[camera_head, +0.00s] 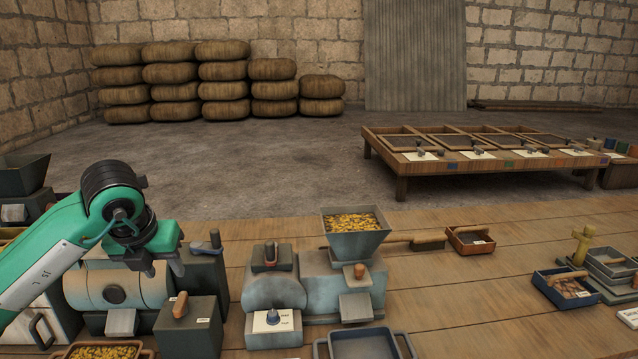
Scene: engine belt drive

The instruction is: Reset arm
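My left arm, green with black joints, comes in from the left. Its gripper (164,270) points down over a grey machine with a rounded drum (112,290). The two dark fingertips stand apart with nothing between them. I cannot tell whether the gripper touches the machine behind it. My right gripper is not in view.
A second machine (275,290) with a hopper (356,240) of yellow grains stands at the centre. A grey box with a wooden knob (188,325) is below my gripper. An empty tray (365,345) is at the front. Planks between the machine and the blue bin (566,288) are clear.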

